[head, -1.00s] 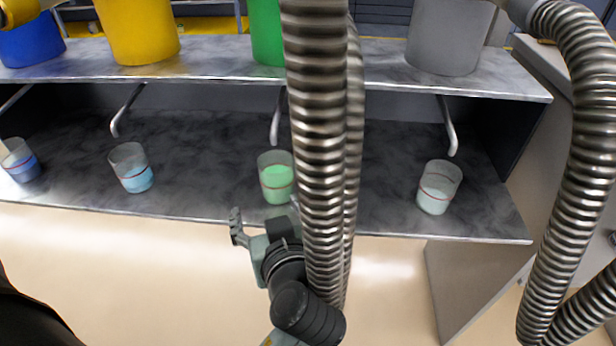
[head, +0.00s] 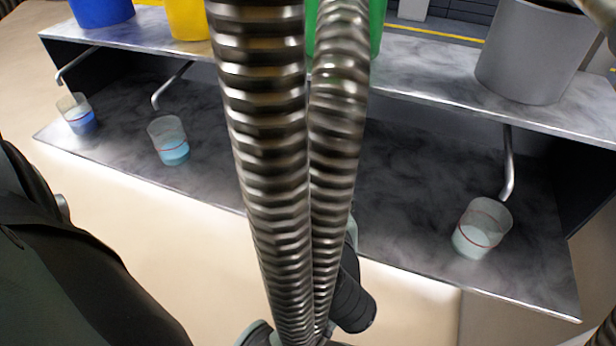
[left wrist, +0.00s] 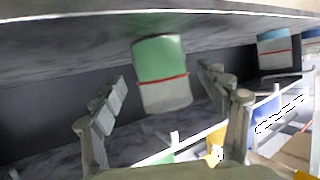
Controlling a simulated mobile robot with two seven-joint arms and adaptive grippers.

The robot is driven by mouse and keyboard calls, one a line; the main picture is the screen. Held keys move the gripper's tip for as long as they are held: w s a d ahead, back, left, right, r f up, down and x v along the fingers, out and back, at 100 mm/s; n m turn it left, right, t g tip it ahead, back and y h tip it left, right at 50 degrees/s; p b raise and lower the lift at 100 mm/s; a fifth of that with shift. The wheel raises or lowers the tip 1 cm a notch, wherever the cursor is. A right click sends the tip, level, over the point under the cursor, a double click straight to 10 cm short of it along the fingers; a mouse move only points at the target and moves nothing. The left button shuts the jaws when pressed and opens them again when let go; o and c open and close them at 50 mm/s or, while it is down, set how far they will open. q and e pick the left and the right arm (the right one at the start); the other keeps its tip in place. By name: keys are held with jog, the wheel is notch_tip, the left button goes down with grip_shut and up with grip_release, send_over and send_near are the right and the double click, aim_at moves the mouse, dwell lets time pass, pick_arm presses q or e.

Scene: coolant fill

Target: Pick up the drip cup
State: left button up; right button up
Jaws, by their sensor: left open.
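Several clear cups with a red line stand on the lower grey shelf. In the left wrist view, which appears upside down, a cup with green liquid (left wrist: 162,85) lies ahead of my left gripper (left wrist: 161,78). The gripper is open, its fingers to either side of the cup in the picture; contact is not visible. In the head view, metal hoses hide this cup and the gripper. Other cups hold pale liquid (head: 482,228), light blue liquid (head: 169,141) and blue liquid (head: 76,113). My right gripper is not in view.
A grey bucket (head: 530,55), a green bucket (head: 376,30), a yellow bucket (head: 187,20) and a blue bucket (head: 100,8) stand on the upper shelf (head: 430,85). Bent spouts (head: 508,165) hang above the lower shelf (head: 400,215). Bare shelf lies between the cups.

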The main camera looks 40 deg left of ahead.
aim_at(302, 172)
pick_arm(q)
jog(key=x, duration=0.4)
jog(key=p+x, duration=0.1)
jog(key=x, duration=0.1)
jog(key=shift+w+a+r, duration=0.2)
jog(key=shift+w+a, duration=0.05)
jog(key=shift+a, duration=0.1)
jog(key=shift+w+a+f, duration=0.2)
jog(key=shift+w+a, duration=0.1)
jog(key=c, duration=1.4)
jog(key=shift+c, duration=0.2)
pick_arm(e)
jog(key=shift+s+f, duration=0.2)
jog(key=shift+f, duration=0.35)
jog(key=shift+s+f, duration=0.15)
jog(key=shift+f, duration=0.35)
pick_arm(q)
jog(key=shift+r, duration=0.1)
